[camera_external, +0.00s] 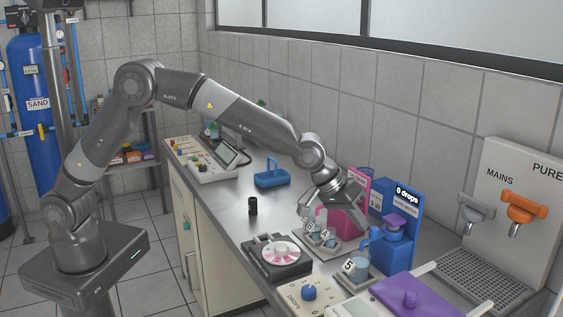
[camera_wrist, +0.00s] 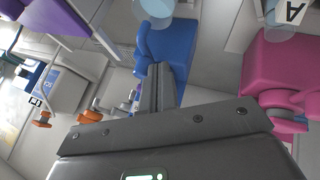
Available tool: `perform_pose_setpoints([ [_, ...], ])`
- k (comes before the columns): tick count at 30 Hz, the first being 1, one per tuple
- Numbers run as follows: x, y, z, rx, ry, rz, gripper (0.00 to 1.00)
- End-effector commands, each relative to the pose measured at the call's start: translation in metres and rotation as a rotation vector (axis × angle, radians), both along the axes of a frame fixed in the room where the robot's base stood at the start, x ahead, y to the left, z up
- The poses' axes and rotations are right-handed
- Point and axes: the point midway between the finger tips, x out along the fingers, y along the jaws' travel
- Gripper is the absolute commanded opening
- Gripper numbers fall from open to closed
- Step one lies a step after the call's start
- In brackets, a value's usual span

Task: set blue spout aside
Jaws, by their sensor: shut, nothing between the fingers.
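The blue spout (camera_external: 373,233) sticks out from the front of the blue dispenser (camera_external: 403,245), above a cup marked 5 (camera_external: 352,268). A pink body (camera_wrist: 280,68) is to the right.
A disc device (camera_external: 280,254), a knob box (camera_external: 309,293) and a purple lid (camera_external: 412,298) crowd the front. Orange (camera_external: 531,206) and grey (camera_external: 477,207) taps are on the right. A blue caddy (camera_external: 272,177) and black cylinder (camera_external: 252,206) stand left, with bare counter around them.

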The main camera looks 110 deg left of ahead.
Motion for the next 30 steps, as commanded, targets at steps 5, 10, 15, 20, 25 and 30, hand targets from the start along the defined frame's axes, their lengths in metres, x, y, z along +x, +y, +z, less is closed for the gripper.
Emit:
perform_pose_setpoints([
  [5,0.001,-0.003,0.0,0.001,-0.001,0.021,0.0],
  [10,0.002,-0.005,0.0,0.0,-0.001,0.048,0.0],
  [15,0.003,-0.007,0.0,0.0,0.0,0.065,0.0],
  [20,0.004,-0.009,0.0,0.001,0.0,0.088,0.0],
  [25,0.006,-0.014,0.0,0.002,-0.001,0.139,0.0],
  [30,0.011,-0.021,-0.001,0.004,0.0,0.223,0.0],
])
